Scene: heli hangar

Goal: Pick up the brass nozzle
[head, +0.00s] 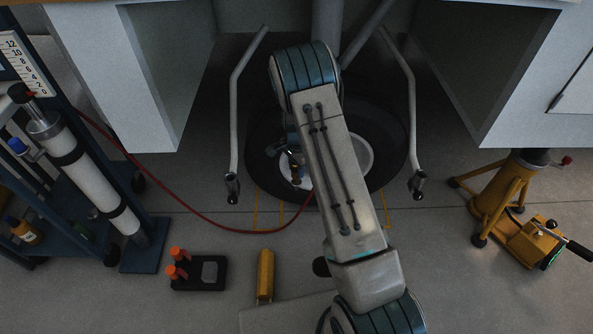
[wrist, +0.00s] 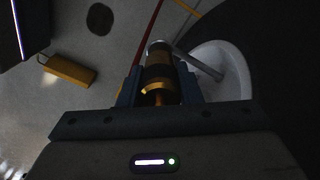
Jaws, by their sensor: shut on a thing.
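The brass nozzle (wrist: 158,78) stands between the two fingers of my gripper (wrist: 160,90) in the wrist view. The fingers are closed on its sides, and its lower end is dark. In the head view the nozzle (head: 297,174) is a small brownish shape in front of the wheel's pale hub. My gripper (head: 291,160) there is partly hidden by my arm. A pale grey rod (wrist: 200,64) runs from behind the nozzle's top toward the white hub; I cannot tell whether they touch.
The black tyre (head: 264,130) stands close behind my gripper. A red hose (head: 190,205) runs from the left cart toward the wheel. A yellow chock (head: 265,275) and a black tray (head: 198,285) lie on the floor. A yellow jack (head: 510,205) stands right.

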